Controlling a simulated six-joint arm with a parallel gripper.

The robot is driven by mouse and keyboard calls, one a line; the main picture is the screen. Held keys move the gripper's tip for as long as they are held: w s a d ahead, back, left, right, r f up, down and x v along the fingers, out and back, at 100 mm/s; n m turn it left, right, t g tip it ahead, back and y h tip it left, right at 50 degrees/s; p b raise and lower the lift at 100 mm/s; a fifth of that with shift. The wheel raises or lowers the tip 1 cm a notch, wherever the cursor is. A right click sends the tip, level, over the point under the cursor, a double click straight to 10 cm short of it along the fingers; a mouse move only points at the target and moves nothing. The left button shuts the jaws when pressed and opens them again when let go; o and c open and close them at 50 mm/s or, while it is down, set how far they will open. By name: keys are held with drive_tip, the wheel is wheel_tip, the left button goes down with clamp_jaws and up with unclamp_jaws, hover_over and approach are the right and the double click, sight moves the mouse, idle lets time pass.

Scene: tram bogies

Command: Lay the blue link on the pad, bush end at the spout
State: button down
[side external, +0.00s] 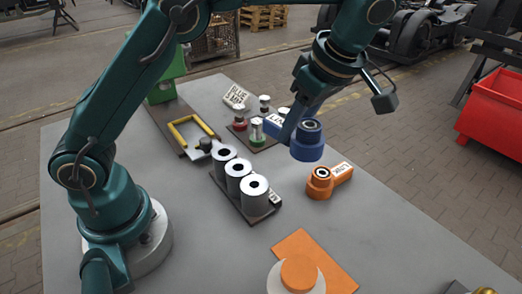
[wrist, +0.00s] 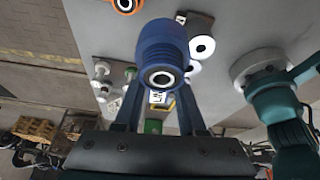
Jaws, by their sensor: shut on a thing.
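The blue link (side external: 308,150) is held up in the air above the table, its thick round bush end toward the front right. The link also shows in the wrist view (wrist: 160,45), with the bush's ring facing the camera and a white label farther back. My gripper (side external: 288,127) is shut on the link's narrower part; its two fingers flank the link in the wrist view (wrist: 158,108). A dark plate with a yellow U-shaped frame (side external: 192,134) lies at the left by a green block (side external: 166,90). I cannot tell for certain which parts are the pad and the spout.
An orange link (side external: 329,181) lies right of a tray with several grey rollers (side external: 239,177). A small rack (side external: 255,137) with red and green parts stands behind, near a lettered sign (side external: 237,97). An orange plate (side external: 316,258) is in front.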

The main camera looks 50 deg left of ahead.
drive_tip(key=m, duration=0.1)
hover_over(319, 257)
drive_tip(key=w+a, duration=0.3)
drive_tip(key=a, duration=0.2)
wheel_tip(319, 257, down, 6)
drive_tip(key=shift+m+t, duration=0.3)
drive_tip(key=shift+s+d+f, duration=0.1)
drive_tip(key=shift+d+f, duration=0.05)
drive_tip(key=shift+f, duration=1)
drive_tip(key=shift+s+d+f, duration=0.1)
drive_tip(key=shift+d+f, duration=0.05)
drive_tip(key=shift+f, duration=1)
drive_tip(key=shift+s+d+f, duration=0.1)
drive_tip(key=shift+d+f, duration=0.05)
drive_tip(key=shift+f, duration=1)
drive_tip(key=shift+s+d+f, duration=0.15)
drive_tip(key=shift+s+d, duration=2.05)
drive_tip(key=shift+d, duration=0.3)
drive_tip(key=shift+f, duration=0.25)
drive_tip(key=shift+c, duration=2)
unclamp_jaws()
drive_tip(key=shift+d, duration=0.1)
